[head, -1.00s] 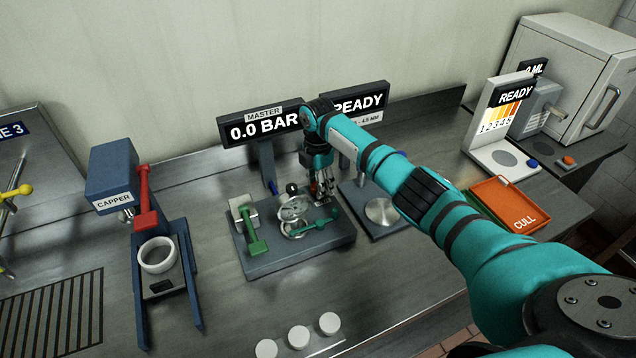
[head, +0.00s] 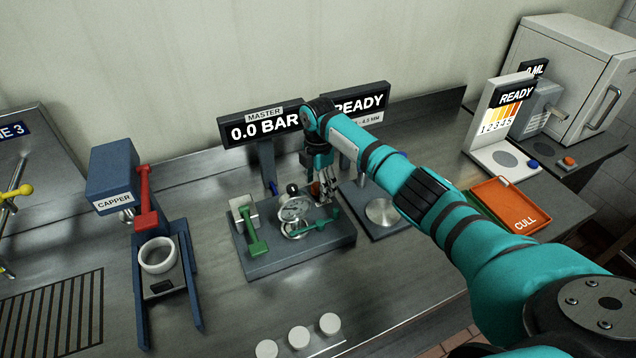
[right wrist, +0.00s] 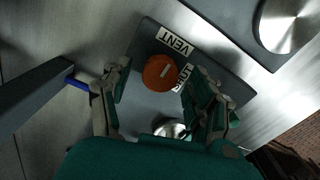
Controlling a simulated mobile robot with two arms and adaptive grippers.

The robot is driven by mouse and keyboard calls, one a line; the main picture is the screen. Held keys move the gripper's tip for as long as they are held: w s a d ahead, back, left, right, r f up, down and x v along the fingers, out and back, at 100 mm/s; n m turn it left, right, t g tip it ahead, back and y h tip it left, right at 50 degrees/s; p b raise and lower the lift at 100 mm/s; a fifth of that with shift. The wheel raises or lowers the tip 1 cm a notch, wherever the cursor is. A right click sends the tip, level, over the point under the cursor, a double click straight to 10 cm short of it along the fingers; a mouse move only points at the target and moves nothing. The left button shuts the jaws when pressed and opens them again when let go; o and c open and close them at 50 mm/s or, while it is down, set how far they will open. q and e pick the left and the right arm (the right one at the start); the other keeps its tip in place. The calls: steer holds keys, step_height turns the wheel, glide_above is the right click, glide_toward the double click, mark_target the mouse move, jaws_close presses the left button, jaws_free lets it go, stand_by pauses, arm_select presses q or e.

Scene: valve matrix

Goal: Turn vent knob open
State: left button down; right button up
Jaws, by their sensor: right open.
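The orange-red vent knob (right wrist: 160,72) sits next to the VENT label (right wrist: 175,41) in the right wrist view, with a pale mark on its top. My right gripper (right wrist: 158,78) is open, with one finger on each side of the knob and visible gaps between. In the head view the right gripper (head: 325,194) points down at the back right of the valve base (head: 285,262), and the knob (head: 315,188) shows partly beside its fingers. A second label by the right finger is partly hidden. My left gripper is not in view.
The master display (head: 264,126) reads 0.0 BAR. A metal disc station (head: 382,211) is close on the right. The bench front is mostly clear.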

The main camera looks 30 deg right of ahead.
step_height(320, 180, up, 12)
stand_by(0.4)
steer(key=shift+f, duration=0.15)
